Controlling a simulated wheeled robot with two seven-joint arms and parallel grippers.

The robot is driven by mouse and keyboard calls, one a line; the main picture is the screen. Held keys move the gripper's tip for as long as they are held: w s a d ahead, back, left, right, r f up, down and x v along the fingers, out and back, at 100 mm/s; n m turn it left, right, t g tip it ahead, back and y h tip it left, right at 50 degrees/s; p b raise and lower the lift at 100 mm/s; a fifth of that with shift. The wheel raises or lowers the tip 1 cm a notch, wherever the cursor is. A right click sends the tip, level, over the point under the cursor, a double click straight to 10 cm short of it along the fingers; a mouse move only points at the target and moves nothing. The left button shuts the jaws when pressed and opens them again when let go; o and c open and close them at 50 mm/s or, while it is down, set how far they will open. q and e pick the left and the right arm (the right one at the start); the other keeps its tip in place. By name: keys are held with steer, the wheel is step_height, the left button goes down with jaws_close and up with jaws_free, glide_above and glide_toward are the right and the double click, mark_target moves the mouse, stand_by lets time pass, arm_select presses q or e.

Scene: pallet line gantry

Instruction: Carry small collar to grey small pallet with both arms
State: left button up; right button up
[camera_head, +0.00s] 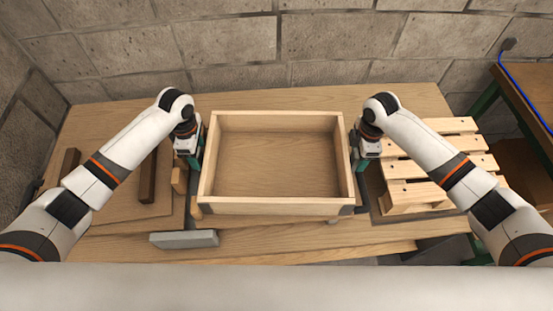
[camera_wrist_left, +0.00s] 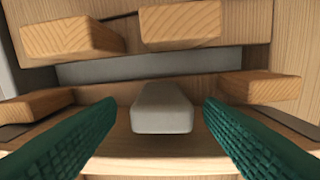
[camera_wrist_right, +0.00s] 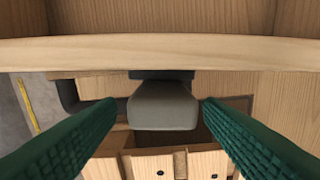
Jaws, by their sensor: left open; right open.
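The small collar (camera_head: 276,207) is an open rectangular light-wood frame in the middle of the bench. My left gripper (camera_head: 196,165) is at its left wall and my right gripper (camera_head: 358,168) at its right wall. Both are open. In the left wrist view a grey tab (camera_wrist_left: 161,107) lies between the spread green fingers, apart from them. A similar grey tab (camera_wrist_right: 163,105) lies between the right fingers, under the collar's wall (camera_wrist_right: 160,52). A slatted pallet (camera_head: 430,168) stands at the right; it looks light wood, and I see no clearly grey pallet.
A grey bar (camera_head: 183,239) lies at the bench's front left. A dark wooden strip (camera_head: 148,178) lies on a board at the left. A block wall (camera_head: 240,40) closes the back. A second table (camera_head: 525,95) with a blue cable stands at the far right.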

mark_target(201, 160)
arm_select(q)
step_height(201, 160, down, 5)
steer(key=shift+f, duration=0.1)
arm_select(e)
step_height(201, 160, down, 5)
steer(key=shift+w+f, duration=0.1)
arm_select(q)
steer(key=shift+c, duration=0.5)
arm_select(e)
steer(key=shift+c, duration=0.5)
arm_select(q)
jaws_close()
arm_select(e)
jaws_close()
arm_select(q)
steer(key=shift+w, duration=0.1)
